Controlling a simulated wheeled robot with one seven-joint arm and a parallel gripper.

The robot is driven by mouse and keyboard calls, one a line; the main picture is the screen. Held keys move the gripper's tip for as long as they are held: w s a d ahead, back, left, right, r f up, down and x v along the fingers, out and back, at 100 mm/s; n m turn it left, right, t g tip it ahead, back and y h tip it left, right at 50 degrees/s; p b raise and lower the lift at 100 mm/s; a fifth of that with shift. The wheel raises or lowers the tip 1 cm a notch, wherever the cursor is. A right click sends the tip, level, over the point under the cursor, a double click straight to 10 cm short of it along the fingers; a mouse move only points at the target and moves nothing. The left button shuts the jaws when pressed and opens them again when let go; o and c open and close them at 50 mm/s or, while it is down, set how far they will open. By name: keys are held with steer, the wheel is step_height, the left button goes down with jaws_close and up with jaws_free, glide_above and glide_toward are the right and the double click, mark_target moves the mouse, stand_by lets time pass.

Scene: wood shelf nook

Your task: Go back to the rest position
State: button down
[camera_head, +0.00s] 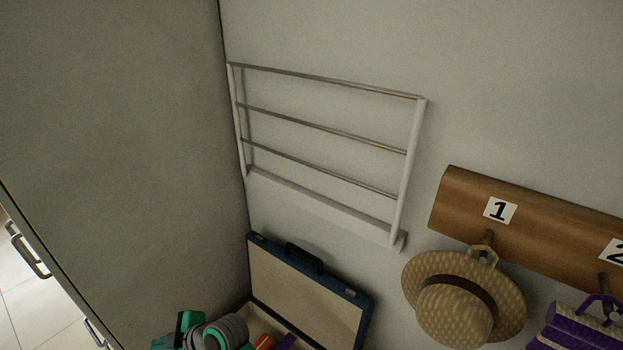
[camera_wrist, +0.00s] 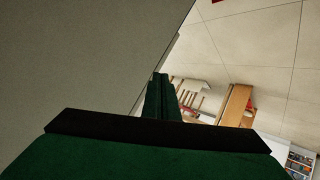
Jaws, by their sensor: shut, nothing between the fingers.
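My gripper (camera_wrist: 161,98) shows in the wrist view as dark green fingers close together, shut and empty. It is clear of everything, with a flat grey surface to its left and tiled floor beyond it. In the head view, green and grey parts at the bottom edge, in front of the open case, look like my arm; the fingers cannot be made out there.
An open blue case (camera_head: 312,297) with orange and purple things stands below a wall rack (camera_head: 325,200). A straw hat (camera_head: 456,309) and a purple striped bag (camera_head: 575,332) hang from a numbered wooden board (camera_head: 535,225). A grey cabinet (camera_head: 120,150) fills the left. Wooden furniture (camera_wrist: 236,104) stands farther off.

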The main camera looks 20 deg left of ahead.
steer(key=w+d+r+m+t+y, duration=0.3)
steer(key=w+d+m+t, duration=0.15)
steer(key=m+t, duration=0.5)
steer(key=d+f+m+t+h, duration=0.2)
steer(key=d+f+m+h, duration=0.1)
steer(key=d+m, duration=0.4)
steer(key=d+f+m+t+h, duration=0.3)
steer(key=d+m, duration=0.2)
steer(key=d, duration=0.5)
steer(key=s+d+f+m+t+h, duration=0.1)
steer(key=s+d+m+h, duration=0.15)
steer(key=s+d, duration=0.4)
steer(key=s+d+m+t+h, duration=0.1)
steer(key=s+d+h, duration=0.2)
steer(key=d, duration=0.7)
steer(key=s+d+r+h, duration=0.2)
steer(key=s+d+r, duration=0.3)
steer(key=s+d, duration=0.4)
steer(key=shift+s+d, duration=0.3)
steer(key=shift+d, duration=0.7)
steer(key=shift+w+t, duration=0.15)
steer(key=shift+t, duration=0.1)
steer(key=shift+a, duration=0.1)
